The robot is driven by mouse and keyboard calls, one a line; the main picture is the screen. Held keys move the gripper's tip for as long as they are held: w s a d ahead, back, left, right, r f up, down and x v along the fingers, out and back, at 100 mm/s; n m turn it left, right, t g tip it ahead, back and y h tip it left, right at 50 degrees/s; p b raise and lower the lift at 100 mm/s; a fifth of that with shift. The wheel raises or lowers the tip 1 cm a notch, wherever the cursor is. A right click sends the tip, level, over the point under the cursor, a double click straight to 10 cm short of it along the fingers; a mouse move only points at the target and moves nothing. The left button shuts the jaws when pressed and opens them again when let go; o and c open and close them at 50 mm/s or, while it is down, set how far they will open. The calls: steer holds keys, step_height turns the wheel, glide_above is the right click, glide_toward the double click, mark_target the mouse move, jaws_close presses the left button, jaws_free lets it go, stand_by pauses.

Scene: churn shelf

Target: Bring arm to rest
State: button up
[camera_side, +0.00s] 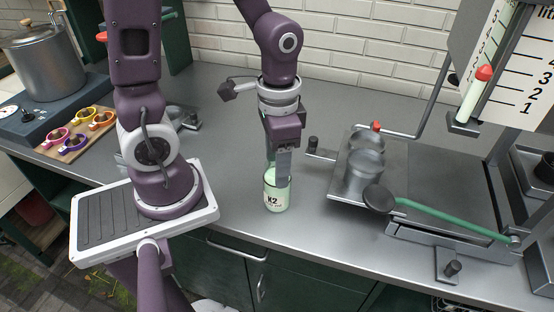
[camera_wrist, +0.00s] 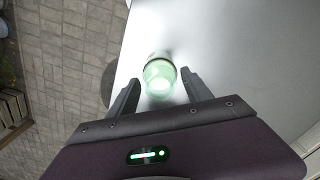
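A pale green glass jar labelled "K2" (camera_side: 277,192) stands upright on the grey counter, close to its front edge. My gripper (camera_side: 281,172) is directly over the jar, pointing down, with its fingers at the jar's upper part. In the wrist view the jar (camera_wrist: 159,76) shows between the two fingertips of my gripper (camera_wrist: 159,82). A gap shows on each side of the jar there, so the fingers look open and not closed on it. In the side view the near finger hides part of the jar's rim.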

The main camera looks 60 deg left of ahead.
steer(key=shift+o, duration=0.7)
steer(key=shift+c, duration=1.1)
steer(key=shift+r, duration=4)
